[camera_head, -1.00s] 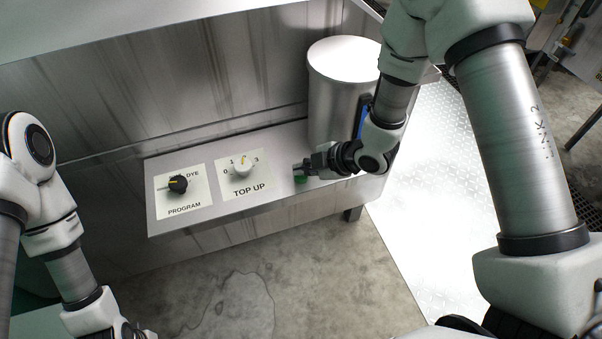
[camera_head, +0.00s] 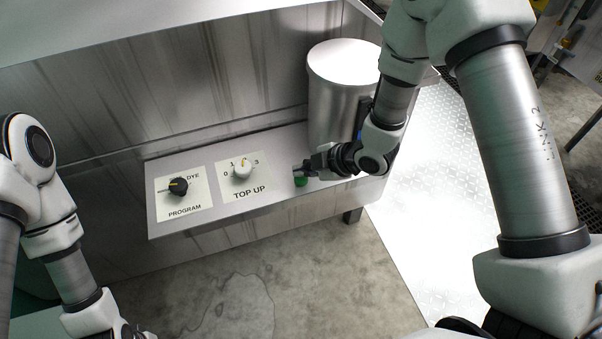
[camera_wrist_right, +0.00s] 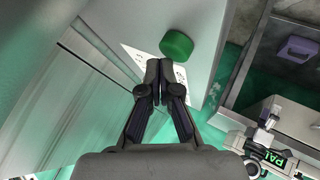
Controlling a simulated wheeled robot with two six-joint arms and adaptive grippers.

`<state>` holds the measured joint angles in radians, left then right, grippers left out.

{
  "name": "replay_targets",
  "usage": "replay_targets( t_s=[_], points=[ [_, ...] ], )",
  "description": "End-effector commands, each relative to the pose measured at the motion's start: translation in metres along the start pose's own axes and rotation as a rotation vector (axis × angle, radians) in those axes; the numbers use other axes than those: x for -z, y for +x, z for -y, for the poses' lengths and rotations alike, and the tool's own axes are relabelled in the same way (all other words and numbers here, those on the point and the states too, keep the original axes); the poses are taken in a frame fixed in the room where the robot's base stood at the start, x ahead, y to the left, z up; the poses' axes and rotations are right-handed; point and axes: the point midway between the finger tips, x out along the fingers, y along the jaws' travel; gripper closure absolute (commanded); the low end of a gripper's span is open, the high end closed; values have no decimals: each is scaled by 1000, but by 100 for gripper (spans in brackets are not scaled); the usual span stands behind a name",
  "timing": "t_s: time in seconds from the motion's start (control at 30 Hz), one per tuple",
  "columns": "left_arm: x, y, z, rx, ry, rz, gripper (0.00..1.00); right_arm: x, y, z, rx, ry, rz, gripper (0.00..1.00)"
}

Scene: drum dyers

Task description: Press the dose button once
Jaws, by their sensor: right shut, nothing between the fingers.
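The green dose button (camera_head: 300,181) sits on the metal ledge, right of the TOP UP dial; it also shows in the right wrist view as a round green cap (camera_wrist_right: 176,45). My right gripper (camera_head: 299,171) is shut and empty, with its fingertips right at the button in the head view. In the right wrist view its closed fingertips (camera_wrist_right: 159,66) appear just beside the green cap; I cannot tell whether they touch it. My left gripper (camera_head: 135,333) is only partly in view at the bottom edge, and its fingers are cut off.
A metal cylinder (camera_head: 334,95) stands behind my right gripper. Concrete floor (camera_head: 330,285) lies open in front.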

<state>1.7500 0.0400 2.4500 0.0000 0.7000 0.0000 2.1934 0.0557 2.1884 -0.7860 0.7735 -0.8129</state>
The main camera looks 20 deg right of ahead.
Motion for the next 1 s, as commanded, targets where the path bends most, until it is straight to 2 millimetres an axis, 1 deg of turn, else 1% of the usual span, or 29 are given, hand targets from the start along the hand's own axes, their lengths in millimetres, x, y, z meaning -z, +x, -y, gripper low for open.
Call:
replay_targets(
  t_s=[0.03,0.1,0.47,0.9,1.0],
  points=[
    [0,-5,0,0,0,0,31,3,-4,-3,0,0,0,100],
    [0,-7,0,0,0,0,31,4,-6,-4,-1,0,0,100],
    [0,-8,0,0,0,0,31,5,-7,-5,0,0,0,100],
    [0,-42,0,0,0,0,31,27,-37,-28,-1,0,0,100],
    [0,-46,0,0,0,0,31,30,-41,-30,-1,0,0,100]
  ],
)
